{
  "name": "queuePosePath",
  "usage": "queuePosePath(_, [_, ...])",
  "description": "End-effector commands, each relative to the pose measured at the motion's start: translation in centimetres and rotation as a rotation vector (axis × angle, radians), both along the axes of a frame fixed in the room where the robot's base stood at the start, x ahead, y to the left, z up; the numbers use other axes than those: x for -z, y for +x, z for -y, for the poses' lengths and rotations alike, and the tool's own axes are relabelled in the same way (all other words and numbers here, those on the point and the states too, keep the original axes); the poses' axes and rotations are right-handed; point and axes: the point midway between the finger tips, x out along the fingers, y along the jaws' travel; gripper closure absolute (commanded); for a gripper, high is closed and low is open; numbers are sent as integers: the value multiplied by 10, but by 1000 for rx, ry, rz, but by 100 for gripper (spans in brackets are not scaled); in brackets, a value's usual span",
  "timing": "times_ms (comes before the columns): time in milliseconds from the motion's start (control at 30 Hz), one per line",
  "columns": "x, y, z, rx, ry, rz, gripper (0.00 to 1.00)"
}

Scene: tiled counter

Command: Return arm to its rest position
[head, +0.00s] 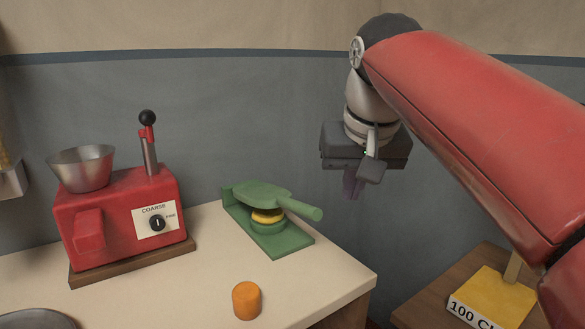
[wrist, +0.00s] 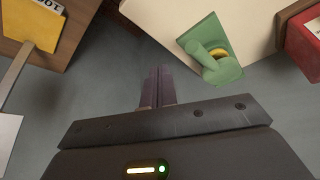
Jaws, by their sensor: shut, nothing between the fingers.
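My gripper (head: 353,184) hangs at the end of my red arm in the head view, in the air to the right of the counter and clear of everything. Its dark fingers point down and are together with nothing between them. In the wrist view the shut fingers (wrist: 157,86) show at the centre against the grey floor or wall. The fingertips are small and partly behind the gripper body in the head view.
The counter (head: 345,278) bears a red grinder (head: 120,215), a green press (head: 285,243) with a yellow piece in it, and an orange cylinder (head: 247,301). A yellow box (head: 497,296) stands on a wooden surface at the lower right. The walls meet behind my gripper.

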Motion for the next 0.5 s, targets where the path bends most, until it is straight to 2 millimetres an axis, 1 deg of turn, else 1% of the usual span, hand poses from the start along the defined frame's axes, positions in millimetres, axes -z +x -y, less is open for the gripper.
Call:
queuePosePath(33, [17,-14,10,7,2,3,100])
queuePosePath(167, [65,-46,30,17,4,18,100])
queuePosePath(200, [82,-57,35,20,3,22,100])
queuePosePath(267, [109,-73,42,25,1,30,100])
queuePosePath(300, [126,-85,46,30,0,35,100])
queuePosePath(367, [153,-100,51,37,-3,43,100])
queuePosePath(400, [169,-110,54,42,-5,47,100])
queuePosePath(500, [205,-131,59,50,-13,56,100])
